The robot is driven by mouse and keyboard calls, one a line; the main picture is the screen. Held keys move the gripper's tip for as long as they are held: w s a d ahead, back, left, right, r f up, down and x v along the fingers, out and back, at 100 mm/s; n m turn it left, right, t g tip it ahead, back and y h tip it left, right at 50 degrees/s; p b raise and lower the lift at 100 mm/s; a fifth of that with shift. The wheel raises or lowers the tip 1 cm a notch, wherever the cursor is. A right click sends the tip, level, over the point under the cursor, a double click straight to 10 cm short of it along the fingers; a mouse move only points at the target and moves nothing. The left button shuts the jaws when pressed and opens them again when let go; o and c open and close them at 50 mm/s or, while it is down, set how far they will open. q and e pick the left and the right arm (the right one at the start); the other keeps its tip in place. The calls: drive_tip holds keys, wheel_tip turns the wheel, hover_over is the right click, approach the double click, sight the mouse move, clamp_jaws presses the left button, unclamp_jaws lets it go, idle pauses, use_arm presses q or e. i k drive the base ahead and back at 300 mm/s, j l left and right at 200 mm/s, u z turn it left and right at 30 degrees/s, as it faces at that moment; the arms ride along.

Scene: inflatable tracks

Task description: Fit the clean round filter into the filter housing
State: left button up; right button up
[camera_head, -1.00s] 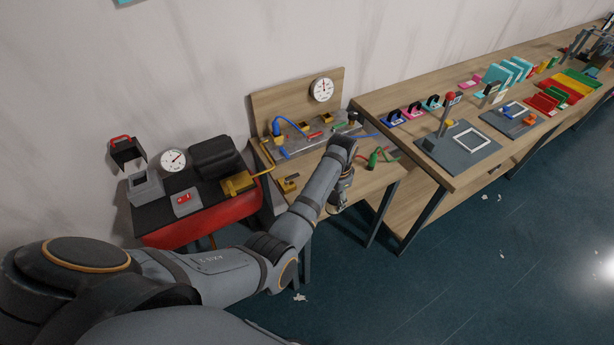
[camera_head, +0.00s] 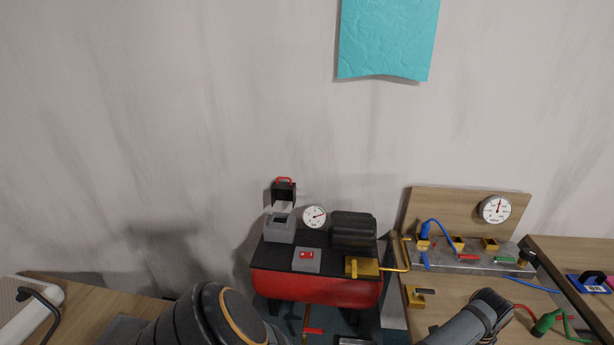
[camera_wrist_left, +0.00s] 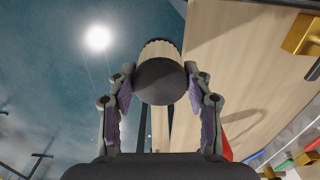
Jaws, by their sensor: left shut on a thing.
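The round filter (camera_wrist_left: 161,80) shows in the left wrist view as a short cylinder with a dark round end and a pale ribbed side. My left gripper (camera_wrist_left: 160,90) is shut on it, one finger on each side. In the head view the gripper and filter are out of frame; only links of my left arm show at the bottom. What looks like the filter housing (camera_head: 280,229) is a grey open box on the left of the red compressor (camera_head: 316,286). A black cover (camera_head: 284,192) with a red handle is above it. My right gripper is not in view.
A workbench (camera_head: 455,293) with hoses and brass fittings stands to the right. Another table (camera_head: 95,298) is at lower left.

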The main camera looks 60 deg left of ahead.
sight(278, 274)
drive_tip(key=u, duration=1.6)
